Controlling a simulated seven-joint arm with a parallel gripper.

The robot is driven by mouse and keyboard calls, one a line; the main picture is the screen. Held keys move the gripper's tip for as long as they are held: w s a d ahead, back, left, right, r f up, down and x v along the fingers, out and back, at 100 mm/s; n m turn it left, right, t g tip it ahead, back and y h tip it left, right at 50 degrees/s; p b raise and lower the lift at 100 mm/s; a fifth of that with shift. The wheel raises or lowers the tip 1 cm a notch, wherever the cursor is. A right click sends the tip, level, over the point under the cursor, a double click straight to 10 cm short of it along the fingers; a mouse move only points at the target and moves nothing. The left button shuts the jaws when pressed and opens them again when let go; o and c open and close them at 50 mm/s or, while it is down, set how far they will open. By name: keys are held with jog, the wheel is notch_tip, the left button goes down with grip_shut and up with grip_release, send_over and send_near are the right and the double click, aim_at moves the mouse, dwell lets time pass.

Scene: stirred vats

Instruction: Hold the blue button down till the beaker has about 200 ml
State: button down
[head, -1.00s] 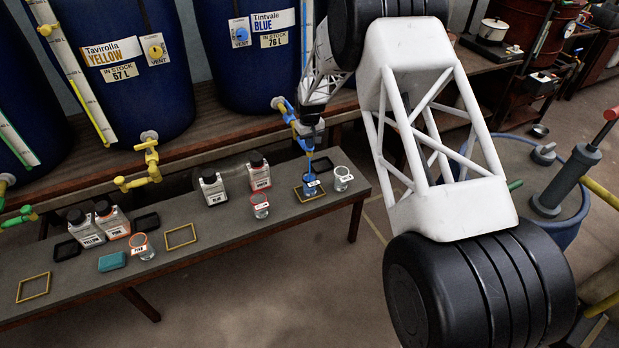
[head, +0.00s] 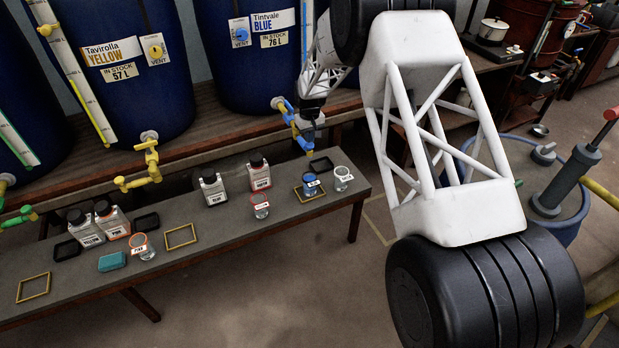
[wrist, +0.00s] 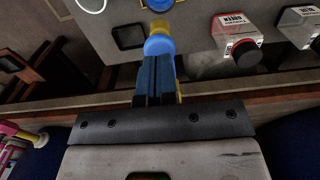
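The blue tap (head: 286,108) sticks out below the blue vat, with a yellow spout end. Under it a small beaker (head: 312,187) with blue liquid stands within a yellow square frame on the bench; its level cannot be read. My gripper (head: 306,122) is at the tap, partly hidden by my arm. In the wrist view my gripper (wrist: 156,82) has its fingers together, pointing at the rounded blue button (wrist: 158,45); I cannot tell whether they touch it. No stream falls from the spout now.
The bench (head: 230,238) also holds a clear beaker (head: 343,178), a red-labelled beaker (head: 261,206), bottles (head: 212,188) and a teal sponge (head: 112,262). The yellow tap (head: 150,165) is to the left. The Tintvale Blue vat (head: 253,80) stands behind.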

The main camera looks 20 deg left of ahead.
jog(key=shift+r, duration=2.75)
jog(key=shift+r, duration=0.1)
jog(key=shift+r, duration=0.85)
jog(key=shift+f, duration=0.15)
jog(key=shift+f, duration=3.15)
jog(key=shift+f, duration=0.1)
jog(key=shift+f, duration=0.8)
jog(key=shift+f, duration=0.8)
